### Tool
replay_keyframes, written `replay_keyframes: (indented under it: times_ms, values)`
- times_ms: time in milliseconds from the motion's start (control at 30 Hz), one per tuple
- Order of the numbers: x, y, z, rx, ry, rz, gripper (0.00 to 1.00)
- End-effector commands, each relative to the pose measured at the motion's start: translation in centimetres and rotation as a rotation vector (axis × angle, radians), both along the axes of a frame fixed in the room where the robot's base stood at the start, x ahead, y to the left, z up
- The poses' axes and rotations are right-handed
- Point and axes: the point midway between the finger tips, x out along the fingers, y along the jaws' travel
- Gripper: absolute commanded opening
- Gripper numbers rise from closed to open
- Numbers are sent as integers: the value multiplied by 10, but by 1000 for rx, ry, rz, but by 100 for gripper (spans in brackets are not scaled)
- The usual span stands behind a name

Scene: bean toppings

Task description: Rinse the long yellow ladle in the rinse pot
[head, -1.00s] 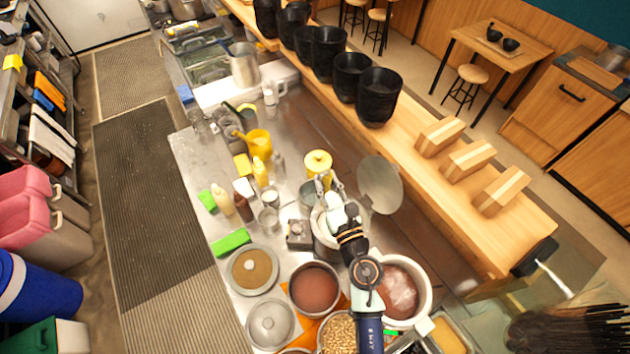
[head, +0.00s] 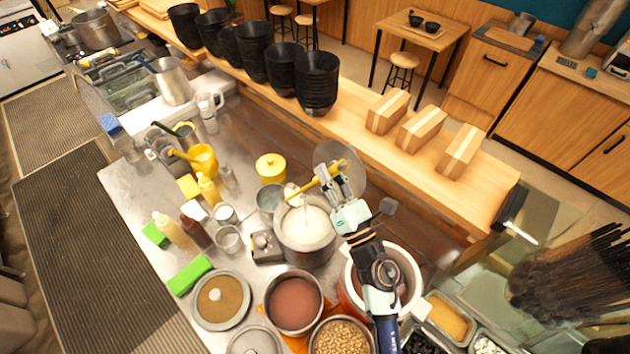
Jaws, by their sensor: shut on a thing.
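My gripper (head: 329,190) is shut on the long yellow ladle (head: 326,176), near the far edge of the counter. The yellow handle slants up to the right, and the ladle's pale bowl end is at the left, above the pots. Below it is a large metal pot (head: 308,252) with whitish contents. A smaller grey metal pot (head: 269,205) stands just to its left, partly hidden at its right side. I cannot tell for certain which of these is the rinse pot. The ladle appears raised clear of the whitish contents.
A round metal lid (head: 350,183) stands behind my gripper. A yellow-lidded container (head: 271,166) is at the left. A pot of brown paste (head: 294,300) and a white-rimmed pot (head: 412,290) are nearer. Black bowl stacks (head: 318,80) line the wooden ledge. Bottles crowd the left counter.

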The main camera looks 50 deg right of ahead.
Motion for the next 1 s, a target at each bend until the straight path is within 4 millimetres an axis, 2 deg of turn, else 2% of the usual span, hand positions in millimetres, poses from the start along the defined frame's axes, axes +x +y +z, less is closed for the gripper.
replay_keyframes:
  times_ms: [33, 1000]
  values:
    - [-4, -4, -8, 17, -21, -1, 0]
    - [-58, -53, -65, 314, -346, 0, 0]
